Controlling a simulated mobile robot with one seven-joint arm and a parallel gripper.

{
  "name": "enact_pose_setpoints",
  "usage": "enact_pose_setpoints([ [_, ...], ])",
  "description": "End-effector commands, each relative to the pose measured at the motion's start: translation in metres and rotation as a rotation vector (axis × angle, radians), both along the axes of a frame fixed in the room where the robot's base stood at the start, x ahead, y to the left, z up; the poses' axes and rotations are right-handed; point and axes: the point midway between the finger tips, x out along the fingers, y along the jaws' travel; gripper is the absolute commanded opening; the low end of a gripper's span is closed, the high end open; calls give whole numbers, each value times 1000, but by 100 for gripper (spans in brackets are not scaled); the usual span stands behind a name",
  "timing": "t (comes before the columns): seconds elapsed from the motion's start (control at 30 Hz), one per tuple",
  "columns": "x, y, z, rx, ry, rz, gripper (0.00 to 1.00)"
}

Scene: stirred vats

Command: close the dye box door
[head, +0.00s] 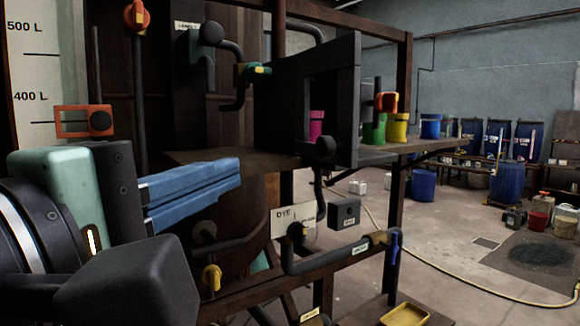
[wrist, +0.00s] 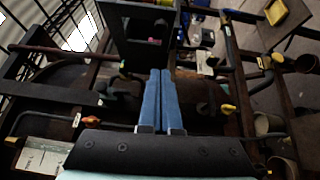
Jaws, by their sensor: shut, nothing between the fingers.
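The dye box (head: 290,85) is a dark box on a brown shelf in the head view. A dark upright panel that looks like its door (head: 346,95) stands at its right, with a round black knob (head: 325,146) near the bottom. A pink container (head: 316,124) shows through the opening, so the box appears open; the hinge side is unclear. My gripper (head: 239,171) has its blue fingers together and empty, left of and below the box, apart from the knob. In the wrist view the fingers (wrist: 160,75) point toward the dark box frame (wrist: 130,45).
Pipes with an orange valve handle (head: 137,16) and a green-yellow one (head: 254,69) run beside the box. Green (head: 375,129) and yellow (head: 397,127) containers stand on the shelf to the right. A rusty post (head: 402,70) rises there.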

Motion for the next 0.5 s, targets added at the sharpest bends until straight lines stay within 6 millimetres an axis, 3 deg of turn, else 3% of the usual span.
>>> enact_pose_setpoints([
  [0.4, 79, -31, 5, 1, 3, -2, 0],
  [0.5, 91, -43, 7, 4, -2, -2, 0],
])
